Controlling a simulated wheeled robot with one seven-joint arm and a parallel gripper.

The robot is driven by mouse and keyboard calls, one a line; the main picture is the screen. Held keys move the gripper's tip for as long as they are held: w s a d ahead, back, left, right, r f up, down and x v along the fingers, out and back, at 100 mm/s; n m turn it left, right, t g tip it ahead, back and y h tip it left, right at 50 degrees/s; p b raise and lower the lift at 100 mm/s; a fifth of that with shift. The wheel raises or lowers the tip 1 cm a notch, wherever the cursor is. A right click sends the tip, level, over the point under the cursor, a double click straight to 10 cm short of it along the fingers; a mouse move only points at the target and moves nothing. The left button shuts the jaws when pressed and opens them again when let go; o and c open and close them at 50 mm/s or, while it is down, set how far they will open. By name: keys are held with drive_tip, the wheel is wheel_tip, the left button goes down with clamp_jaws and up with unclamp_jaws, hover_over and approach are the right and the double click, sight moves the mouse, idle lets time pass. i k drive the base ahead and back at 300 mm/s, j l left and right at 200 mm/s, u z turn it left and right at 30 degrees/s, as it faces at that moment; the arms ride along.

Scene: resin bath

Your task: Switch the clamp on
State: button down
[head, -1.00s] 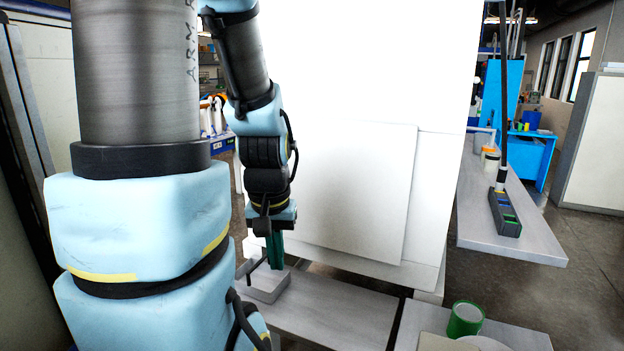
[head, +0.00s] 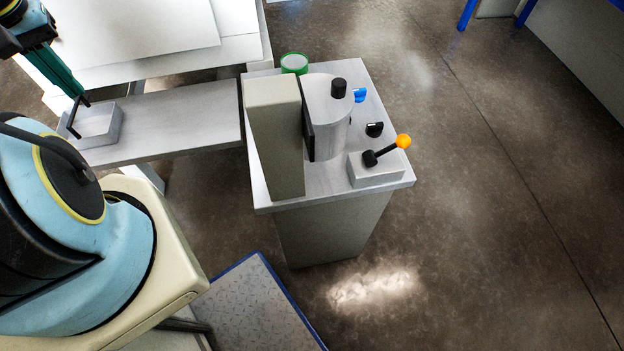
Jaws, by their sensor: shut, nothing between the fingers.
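My gripper (head: 76,92), with long green fingers, is at the upper left, shut and empty, pointing down. Its tips are right by a black lever (head: 75,121) on a low grey box (head: 101,125); I cannot tell whether they touch. The box sits on a grey bench. On the separate stand to the right, another grey box (head: 377,173) carries a black lever tilted up to the right, with an orange ball knob (head: 403,141). No label shows which of these is the clamp's switch.
The stand (head: 262,190) also holds a beige upright block (head: 275,130), a grey cylinder (head: 327,140), a green round container (head: 294,63), a blue knob (head: 360,95) and a black knob (head: 374,129). A blue-edged plate (head: 255,310) lies in front.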

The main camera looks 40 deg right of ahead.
sight(360, 94)
drive_tip(key=k, duration=0.45)
drive_tip(key=k+u, duration=0.2)
drive_tip(key=u, duration=1)
drive_tip(key=k+l, duration=1.75)
drive_tip(key=l, duration=0.25)
